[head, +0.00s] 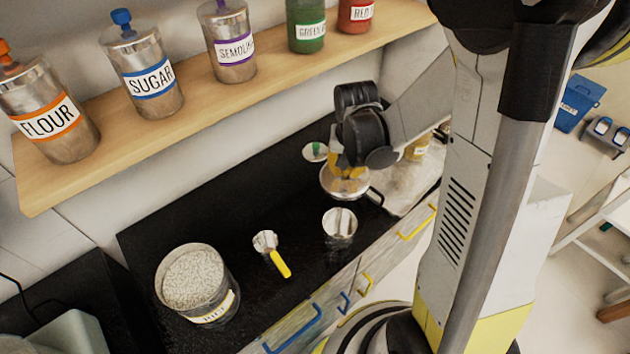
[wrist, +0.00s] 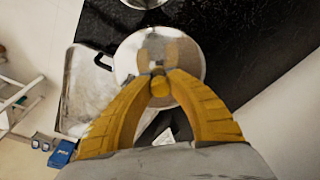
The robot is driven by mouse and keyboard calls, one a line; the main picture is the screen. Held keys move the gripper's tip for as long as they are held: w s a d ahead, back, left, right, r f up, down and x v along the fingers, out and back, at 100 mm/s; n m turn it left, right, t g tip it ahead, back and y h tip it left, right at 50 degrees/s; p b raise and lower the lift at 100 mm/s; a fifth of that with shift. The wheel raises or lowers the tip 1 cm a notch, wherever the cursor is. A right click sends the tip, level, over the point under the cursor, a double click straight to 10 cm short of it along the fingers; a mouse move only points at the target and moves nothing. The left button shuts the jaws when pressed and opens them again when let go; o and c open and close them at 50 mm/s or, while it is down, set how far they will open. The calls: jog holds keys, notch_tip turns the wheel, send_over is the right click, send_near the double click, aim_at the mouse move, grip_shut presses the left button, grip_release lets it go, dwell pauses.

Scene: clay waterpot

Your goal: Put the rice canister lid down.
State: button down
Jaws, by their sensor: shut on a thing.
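The rice canister lid (head: 333,188) is a round shiny metal disc, held over the right part of the black counter (head: 205,225). My gripper (head: 349,171) is above it. I cannot tell whether the lid touches the counter. The rice canister (head: 197,285) stands uncovered at the front left, full of white grains. Its label is partly cut by the viewing angle.
A metal cup (head: 340,228) and a yellow-handled scoop (head: 270,250) are on the counter. A small lid with a green knob (head: 314,152) lies behind my gripper. A pale metal surface (head: 400,185) is at the right. A wooden shelf (head: 185,128) with labelled canisters runs above.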

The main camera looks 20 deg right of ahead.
jog(key=b, duration=0.2)
send_over(316, 187)
jog(key=f, duration=0.5)
jog(key=shift+s, duration=0.3)
notch_tip(316, 187, down, 4)
jog(key=shift+w+a+f+b, duration=0.1)
jog(key=shift+b, duration=1.1)
jog(key=c, duration=1.8)
grip_release()
jog(key=o, duration=0.4)
jog(key=shift+o, duration=0.2)
